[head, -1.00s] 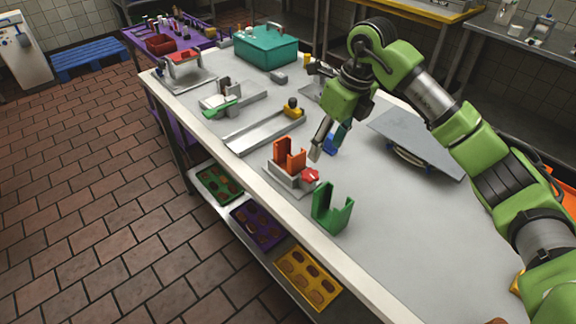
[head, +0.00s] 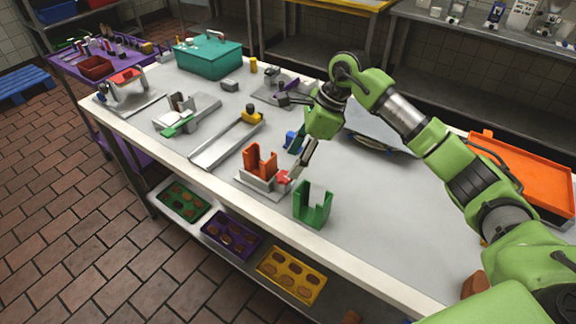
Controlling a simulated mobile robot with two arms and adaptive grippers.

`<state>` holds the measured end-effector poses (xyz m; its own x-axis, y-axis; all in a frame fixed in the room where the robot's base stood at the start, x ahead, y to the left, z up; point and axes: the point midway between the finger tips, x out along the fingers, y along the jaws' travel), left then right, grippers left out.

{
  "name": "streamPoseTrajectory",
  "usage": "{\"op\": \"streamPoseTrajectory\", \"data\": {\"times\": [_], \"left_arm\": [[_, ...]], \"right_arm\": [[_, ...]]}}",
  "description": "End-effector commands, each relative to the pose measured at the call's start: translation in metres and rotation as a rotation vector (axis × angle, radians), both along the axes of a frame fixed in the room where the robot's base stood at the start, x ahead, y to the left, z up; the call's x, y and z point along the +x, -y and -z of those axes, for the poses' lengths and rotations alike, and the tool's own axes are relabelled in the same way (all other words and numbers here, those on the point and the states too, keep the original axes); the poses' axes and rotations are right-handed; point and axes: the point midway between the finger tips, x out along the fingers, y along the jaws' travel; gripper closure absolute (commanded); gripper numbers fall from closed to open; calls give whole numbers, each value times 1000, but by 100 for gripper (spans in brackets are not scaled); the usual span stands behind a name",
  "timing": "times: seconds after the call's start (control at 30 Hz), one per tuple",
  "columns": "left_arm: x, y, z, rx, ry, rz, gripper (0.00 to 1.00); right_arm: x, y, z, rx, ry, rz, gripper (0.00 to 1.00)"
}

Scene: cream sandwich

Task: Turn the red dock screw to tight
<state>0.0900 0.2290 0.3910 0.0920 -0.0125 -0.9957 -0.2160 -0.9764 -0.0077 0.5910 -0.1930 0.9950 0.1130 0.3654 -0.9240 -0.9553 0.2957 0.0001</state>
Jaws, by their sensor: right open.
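The red dock screw (head: 284,178) sits on the right side of a grey dock (head: 262,183) near the table's front edge. An orange U-shaped part (head: 260,161) stands upright in the dock. My right gripper (head: 296,172) reaches down from the right with its fingertips right beside the red screw. It is open; whether a finger touches the screw I cannot tell. My left gripper is not in view.
A green U-shaped holder (head: 313,205) stands just right of the dock. A metal channel (head: 227,140) lies behind left, and a blue piece (head: 291,140) is behind the gripper. A teal box (head: 208,56) stands at the far end. An orange tray (head: 520,178) is at right.

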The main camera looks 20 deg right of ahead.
Motion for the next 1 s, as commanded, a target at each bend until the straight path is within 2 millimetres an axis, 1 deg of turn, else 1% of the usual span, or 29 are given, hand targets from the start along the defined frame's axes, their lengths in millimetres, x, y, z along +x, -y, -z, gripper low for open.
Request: {"op": "streamPoseTrajectory", "data": {"times": [0.03,0.1,0.2,0.3,0.43,0.67,0.77,0.8,0.83,1.0], "left_arm": [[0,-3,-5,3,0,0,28],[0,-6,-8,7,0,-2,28],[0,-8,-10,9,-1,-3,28],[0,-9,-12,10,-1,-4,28],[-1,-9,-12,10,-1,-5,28],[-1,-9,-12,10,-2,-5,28],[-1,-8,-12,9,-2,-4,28],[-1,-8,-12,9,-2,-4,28],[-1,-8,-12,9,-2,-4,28],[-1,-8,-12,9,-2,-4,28]], "right_arm": [[0,-4,8,2,-5,0,51],[2,-9,19,1,-4,-1,51],[4,-13,31,0,-3,1,51],[5,-16,40,1,-2,1,51],[5,-17,45,-1,0,0,51],[6,-17,45,-1,0,1,51],[6,-17,45,-1,0,1,74],[6,-17,45,-1,0,1,85],[6,-17,45,-1,0,1,89],[6,-17,45,-1,-1,3,89]]}}
